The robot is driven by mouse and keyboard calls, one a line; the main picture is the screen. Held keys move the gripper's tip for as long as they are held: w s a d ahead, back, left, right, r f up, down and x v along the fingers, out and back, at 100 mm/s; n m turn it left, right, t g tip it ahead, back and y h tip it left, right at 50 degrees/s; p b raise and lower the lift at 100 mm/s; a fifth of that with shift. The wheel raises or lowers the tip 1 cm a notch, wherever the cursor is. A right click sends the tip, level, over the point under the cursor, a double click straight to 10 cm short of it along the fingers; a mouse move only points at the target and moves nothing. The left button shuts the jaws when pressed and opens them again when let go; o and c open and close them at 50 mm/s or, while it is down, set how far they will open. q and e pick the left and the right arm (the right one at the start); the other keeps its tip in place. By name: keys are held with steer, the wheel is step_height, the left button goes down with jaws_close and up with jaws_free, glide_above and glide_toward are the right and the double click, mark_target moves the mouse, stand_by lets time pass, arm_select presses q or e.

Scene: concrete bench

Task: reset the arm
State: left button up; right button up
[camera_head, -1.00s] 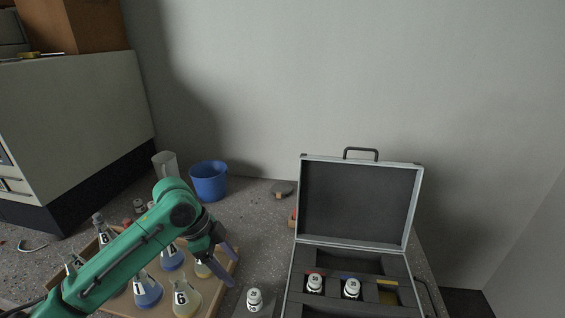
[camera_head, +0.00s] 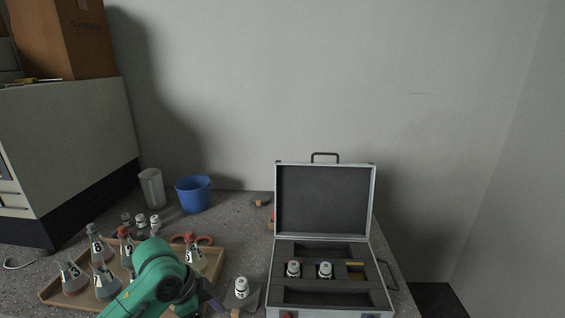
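My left arm comes in from the lower left, green, bent over the wooden tray (camera_head: 52,291). Its gripper (camera_head: 212,303) has purple-grey fingers at the tray's right front edge, low in the view. The finger gap is hard to make out, and I see nothing held in it. Labelled flasks, such as flask 3 (camera_head: 73,278) and flask 1 (camera_head: 104,281), stand on the tray, some partly hidden by the arm. My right gripper is out of the picture.
Another white-capped bottle (camera_head: 241,287) stands between tray and case. A blue bucket (camera_head: 193,195) and a white jug (camera_head: 151,188) stand behind. A large grey machine (camera_head: 70,150) fills the left.

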arm_select(q)
steer(key=s+d+f+n+t, duration=0.1)
steer(key=s+f+n+t, duration=0.1)
steer(key=s+f+n, duration=0.35)
steer(key=s+a+f+n+y, duration=0.45)
steer(key=s+a+n, duration=0.35)
steer(key=s+a, duration=0.2)
step_height(320, 180, down, 22)
steer(key=s+g, duration=0.1)
steer(key=s, duration=0.1)
steer(key=s+a+f+g, duration=0.1)
steer(key=s+a+f, duration=0.1)
steer(key=s+f, duration=1.2)
steer(key=s, duration=0.3)
steer(key=shift+s+a+f+m, duration=0.15)
steer(key=shift+a+f+m, duration=0.1)
steer(key=shift+f+m, duration=0.15)
